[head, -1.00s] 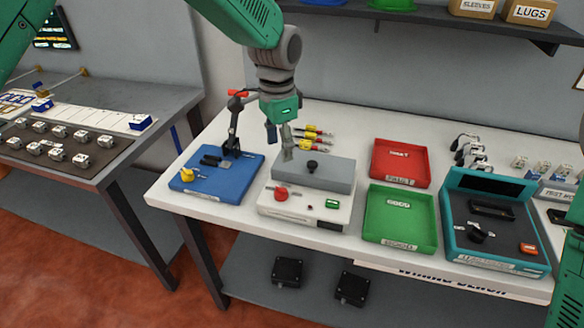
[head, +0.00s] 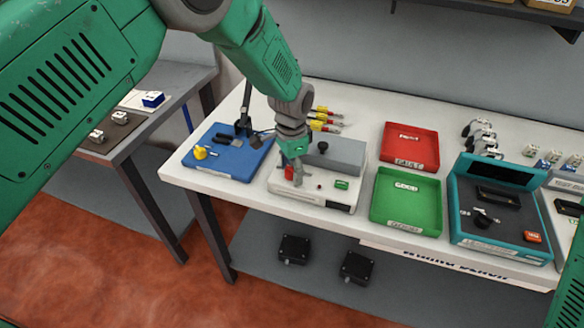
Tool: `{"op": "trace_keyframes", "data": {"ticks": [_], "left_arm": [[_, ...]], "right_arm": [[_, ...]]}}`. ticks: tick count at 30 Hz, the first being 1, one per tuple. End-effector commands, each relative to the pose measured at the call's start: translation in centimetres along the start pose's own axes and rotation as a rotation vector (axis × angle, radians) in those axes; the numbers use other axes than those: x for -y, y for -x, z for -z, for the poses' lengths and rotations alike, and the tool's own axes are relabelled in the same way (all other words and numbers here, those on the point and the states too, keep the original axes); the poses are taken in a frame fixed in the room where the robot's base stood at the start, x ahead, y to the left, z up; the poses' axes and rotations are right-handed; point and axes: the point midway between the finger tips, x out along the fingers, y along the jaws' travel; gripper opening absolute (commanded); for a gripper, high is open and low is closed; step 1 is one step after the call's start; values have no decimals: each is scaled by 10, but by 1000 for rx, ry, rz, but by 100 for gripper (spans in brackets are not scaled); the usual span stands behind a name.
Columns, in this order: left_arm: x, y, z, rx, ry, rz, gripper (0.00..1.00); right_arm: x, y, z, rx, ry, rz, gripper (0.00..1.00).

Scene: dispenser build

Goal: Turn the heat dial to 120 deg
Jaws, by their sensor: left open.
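The white machine (head: 322,201) with a grey top block (head: 345,156) stands on the bench. A red dial (head: 288,173) sits at the left of its front panel, a green display or button (head: 341,184) at the right. My left gripper (head: 295,178) points down at the red dial, its open fingers over or around it. The fingers hide most of the dial, so its pointer and scale cannot be read, and I cannot tell whether they touch it. My right gripper is out of view; only a green arm part shows at the right edge.
A blue fixture (head: 224,163) with a yellow knob is left of the machine. A red tray (head: 410,156), a green tray (head: 404,198) and a teal device (head: 462,228) with a dark knob stand to the right. Yellow-and-red tools (head: 322,122) lie behind.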

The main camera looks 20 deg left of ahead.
Motion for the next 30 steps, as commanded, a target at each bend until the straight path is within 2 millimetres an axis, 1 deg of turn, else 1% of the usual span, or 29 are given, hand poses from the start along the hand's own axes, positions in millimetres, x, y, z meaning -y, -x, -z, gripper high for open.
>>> {"op": "trace_keyframes", "data": {"ticks": [5, 6, 8, 9, 10, 20, 26, 30], "left_arm": [[0, 0, 0, 0, 0, 0, 50], [0, 0, 0, 0, 0, 0, 46], [0, 0, 0, 0, 0, 0, 25], [0, 0, 0, 0, 0, 0, 11], [0, 0, 0, 0, 0, 0, 1], [0, 0, 0, -1, -21, 1, 1], [0, 0, 1, -2, -107, 0, 1], [0, 0, 1, -3, -208, 0, 1]], "right_arm": [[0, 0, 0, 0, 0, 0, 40], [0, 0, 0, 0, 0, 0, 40], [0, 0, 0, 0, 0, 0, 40], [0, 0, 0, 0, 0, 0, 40], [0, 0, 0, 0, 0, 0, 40], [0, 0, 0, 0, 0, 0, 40], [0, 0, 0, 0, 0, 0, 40], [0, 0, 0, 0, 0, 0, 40]]}}
